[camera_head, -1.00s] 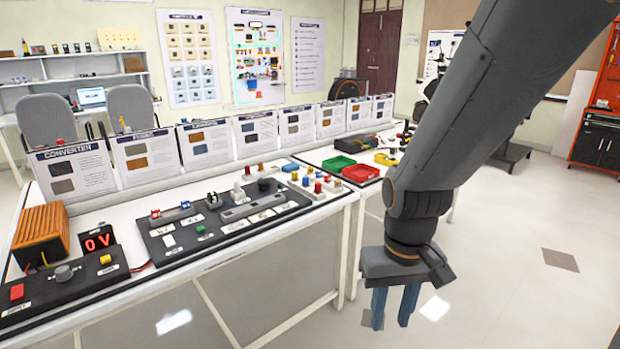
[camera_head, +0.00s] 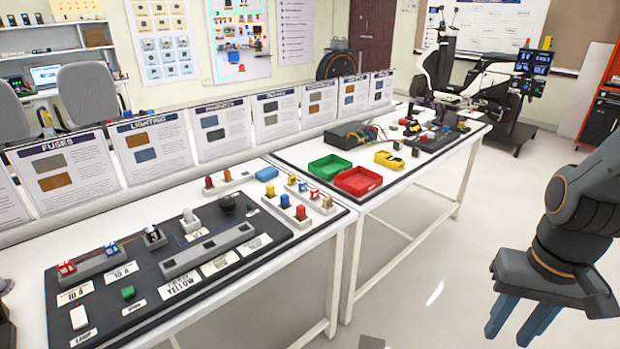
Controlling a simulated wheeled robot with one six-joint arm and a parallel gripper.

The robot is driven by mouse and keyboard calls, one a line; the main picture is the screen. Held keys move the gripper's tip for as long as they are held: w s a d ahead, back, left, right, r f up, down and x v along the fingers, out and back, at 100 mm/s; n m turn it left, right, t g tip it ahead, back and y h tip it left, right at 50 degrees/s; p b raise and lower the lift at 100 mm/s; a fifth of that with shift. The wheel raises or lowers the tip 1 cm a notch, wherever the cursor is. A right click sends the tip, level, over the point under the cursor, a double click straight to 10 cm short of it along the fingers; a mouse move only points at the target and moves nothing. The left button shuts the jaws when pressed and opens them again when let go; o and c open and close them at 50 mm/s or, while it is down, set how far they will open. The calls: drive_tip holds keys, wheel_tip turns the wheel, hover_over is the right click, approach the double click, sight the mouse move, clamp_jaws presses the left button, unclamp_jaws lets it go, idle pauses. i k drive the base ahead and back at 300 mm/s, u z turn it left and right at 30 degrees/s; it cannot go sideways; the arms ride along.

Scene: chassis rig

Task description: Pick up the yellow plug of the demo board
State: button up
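The demo board (camera_head: 120,306) is a dark panel with labelled sockets on the near white table. A second strip behind holds blue, red and yellowish plugs (camera_head: 327,202).
Upright info cards (camera_head: 222,131) line the tables' rear. Open floor lies in front of the tables.

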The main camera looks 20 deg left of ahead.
sight(270, 189)
drive_tip(key=i, duration=0.8)
drive_tip(key=u, duration=0.6)
drive_tip(key=i, duration=0.65)
drive_tip(key=u, duration=1.1)
drive_tip(key=i, duration=0.35)
drive_tip(key=u, duration=0.35)
